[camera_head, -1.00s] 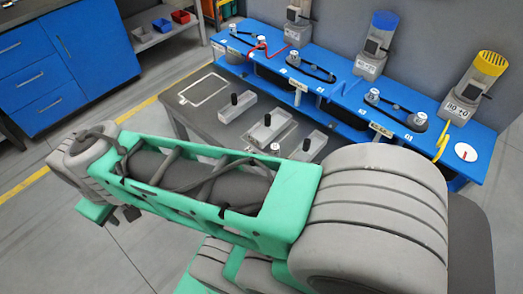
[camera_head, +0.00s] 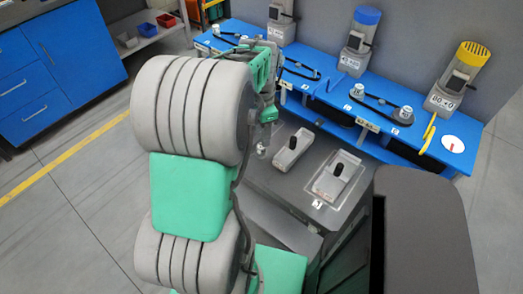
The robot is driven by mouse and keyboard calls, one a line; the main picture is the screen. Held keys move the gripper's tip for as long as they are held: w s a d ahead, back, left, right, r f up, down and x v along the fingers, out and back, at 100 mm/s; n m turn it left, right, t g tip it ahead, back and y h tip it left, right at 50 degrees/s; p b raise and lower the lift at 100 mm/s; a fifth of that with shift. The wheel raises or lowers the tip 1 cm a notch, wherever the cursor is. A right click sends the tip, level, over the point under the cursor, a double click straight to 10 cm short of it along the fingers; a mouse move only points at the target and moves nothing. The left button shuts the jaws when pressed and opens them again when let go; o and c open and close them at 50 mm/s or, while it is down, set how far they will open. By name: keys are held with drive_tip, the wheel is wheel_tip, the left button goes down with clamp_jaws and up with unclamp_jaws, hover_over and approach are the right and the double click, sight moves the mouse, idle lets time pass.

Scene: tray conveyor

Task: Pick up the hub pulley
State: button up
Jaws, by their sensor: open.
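My arm rises in front of the camera, with its wrist near the left half of the blue bench. My gripper (camera_head: 268,112) is only partly visible below the wrist; it is open, but its fingertips are not clear. A small silvery shape (camera_head: 262,150) shows beneath it, too small to identify. Pale pulleys sit on the blue bench, one (camera_head: 357,90) beside another (camera_head: 406,113) with a dark belt around them. I cannot tell which is the hub pulley. Another pulley (camera_head: 215,32) stands at the far left. My arm hides part of the bench.
A grey table holds a light block (camera_head: 292,150) and a clear tray (camera_head: 346,193), each with a black upright peg. Motor units with yellow (camera_head: 486,56) and blue (camera_head: 368,16) tops line the bench's rear. Blue cabinets (camera_head: 62,62) stand left; the floor between is clear.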

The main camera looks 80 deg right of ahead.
sight(261, 148)
drive_tip(key=f, duration=0.7)
drive_tip(key=shift+a+f, duration=0.1)
drive_tip(key=shift+a, duration=0.15)
clamp_jaws()
